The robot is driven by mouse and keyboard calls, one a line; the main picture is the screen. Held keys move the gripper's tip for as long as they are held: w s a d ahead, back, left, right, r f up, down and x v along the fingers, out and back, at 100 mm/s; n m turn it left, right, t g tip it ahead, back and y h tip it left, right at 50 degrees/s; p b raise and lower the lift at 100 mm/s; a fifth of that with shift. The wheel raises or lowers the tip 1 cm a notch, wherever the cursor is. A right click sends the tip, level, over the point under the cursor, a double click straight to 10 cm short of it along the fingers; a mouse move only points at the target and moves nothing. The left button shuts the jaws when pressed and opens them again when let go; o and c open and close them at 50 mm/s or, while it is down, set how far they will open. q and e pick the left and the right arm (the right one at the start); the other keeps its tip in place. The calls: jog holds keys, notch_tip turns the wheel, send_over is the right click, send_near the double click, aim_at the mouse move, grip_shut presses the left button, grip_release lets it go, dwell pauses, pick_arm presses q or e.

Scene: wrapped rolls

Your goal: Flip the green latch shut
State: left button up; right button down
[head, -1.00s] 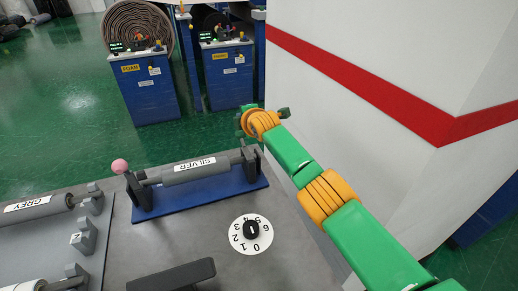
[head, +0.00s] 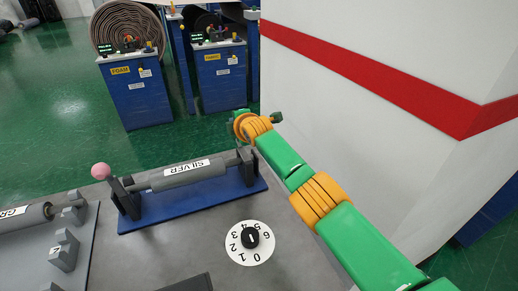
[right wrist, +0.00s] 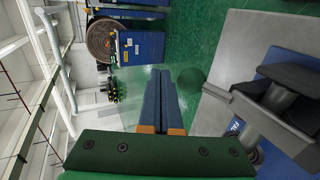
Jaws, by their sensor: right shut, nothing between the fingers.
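The green latch shows in the right wrist view as a dark green ball knob (right wrist: 193,77) on a grey lever reaching out from the dark end post of the roll stand. It blends with the green floor. In the head view I cannot make it out; my arm covers that end. My right gripper (right wrist: 163,75) is shut and empty, its blue fingers side by side, left of the knob in the wrist view with a gap in the picture. The silver roll (head: 188,173) lies on the blue-based stand (head: 150,220). My left gripper is out of view.
A pink ball knob (head: 100,171) tops the stand's left end. A numbered dial (head: 250,243) sits on the grey table (head: 215,262). A white wall with a red band (head: 370,70) stands close right of my arm. Blue cabinets (head: 141,102) stand behind, across green floor.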

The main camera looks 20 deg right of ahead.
notch_tip(320, 180, up, 5)
jog(key=p, duration=0.6)
jog(key=shift+a+r, duration=0.1)
jog(key=shift+r, duration=0.1)
notch_tip(320, 180, up, 9)
jog(key=b, duration=0.1)
jog(key=shift+f, duration=0.15)
